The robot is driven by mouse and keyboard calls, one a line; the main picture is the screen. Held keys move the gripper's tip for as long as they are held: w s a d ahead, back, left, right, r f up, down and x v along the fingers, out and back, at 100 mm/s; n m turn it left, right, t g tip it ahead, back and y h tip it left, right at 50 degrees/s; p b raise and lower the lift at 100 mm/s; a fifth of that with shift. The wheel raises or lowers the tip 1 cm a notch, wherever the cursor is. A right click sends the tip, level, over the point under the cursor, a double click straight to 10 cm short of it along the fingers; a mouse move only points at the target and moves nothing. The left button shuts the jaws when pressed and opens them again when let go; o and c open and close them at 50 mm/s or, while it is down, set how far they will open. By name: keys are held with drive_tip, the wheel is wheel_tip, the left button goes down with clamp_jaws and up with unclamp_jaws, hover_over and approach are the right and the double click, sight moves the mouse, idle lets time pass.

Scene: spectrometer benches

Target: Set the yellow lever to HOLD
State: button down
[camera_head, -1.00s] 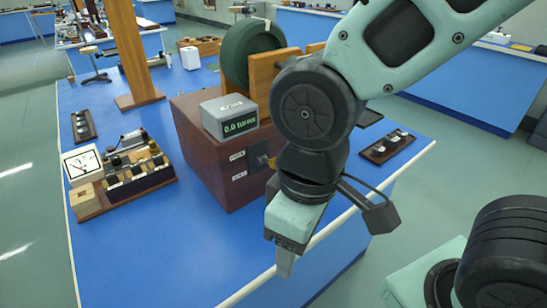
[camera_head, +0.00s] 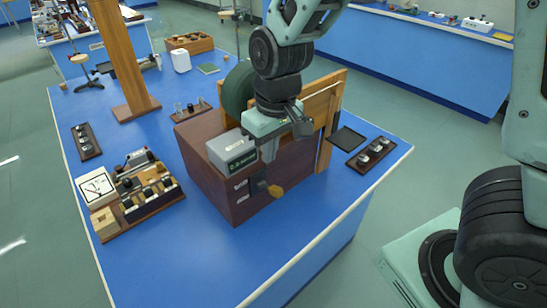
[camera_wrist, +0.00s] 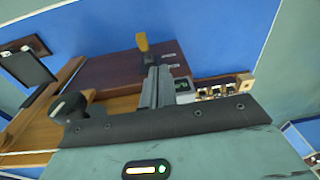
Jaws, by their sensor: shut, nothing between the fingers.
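The yellow lever (camera_head: 276,191) sticks out from a dark mount on the front face of a brown wooden box (camera_head: 205,185). Two small white labels, one above the other, sit left of the lever; their words are too small to read now. The lever also shows in the wrist view (camera_wrist: 143,42), beyond my fingers. My gripper (camera_head: 269,158) is shut and empty, pointing down over the box top, right of the grey display unit (camera_head: 232,152). It is above and behind the lever, apart from it. In the wrist view the shut fingers (camera_wrist: 153,82) point toward the lever side.
A green wheel (camera_head: 238,88) and upright wooden boards (camera_head: 325,110) stand behind my gripper. A meter and switch board (camera_head: 140,190) lies left of the box. A dark tray of small parts (camera_head: 371,153) lies to the right. The blue bench in front of the box is clear.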

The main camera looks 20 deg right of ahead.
drive_tip(key=shift+w+d+r+p, duration=0.4)
drive_tip(key=shift+w+d, duration=0.1)
drive_tip(key=shift+w, duration=0.25)
drive_tip(key=shift+w+d+r+p, duration=0.3)
drive_tip(key=shift+w+d, duration=0.2)
drive_tip(key=shift+w, duration=0.25)
drive_tip(key=p, duration=0.2)
hover_over(272, 188)
drive_tip(key=w, duration=0.1)
wheel_tip(272, 188, down, 10)
drive_tip(key=shift+f, duration=0.15)
drive_tip(key=shift+s+d+f+p, duration=0.15)
drive_tip(key=shift+s+f+p, duration=0.3)
drive_tip(key=shift+f, duration=0.55)
drive_tip(key=shift+s+f, duration=0.3)
drive_tip(key=shift+f, duration=0.35)
drive_tip(key=shift+t, duration=0.3)
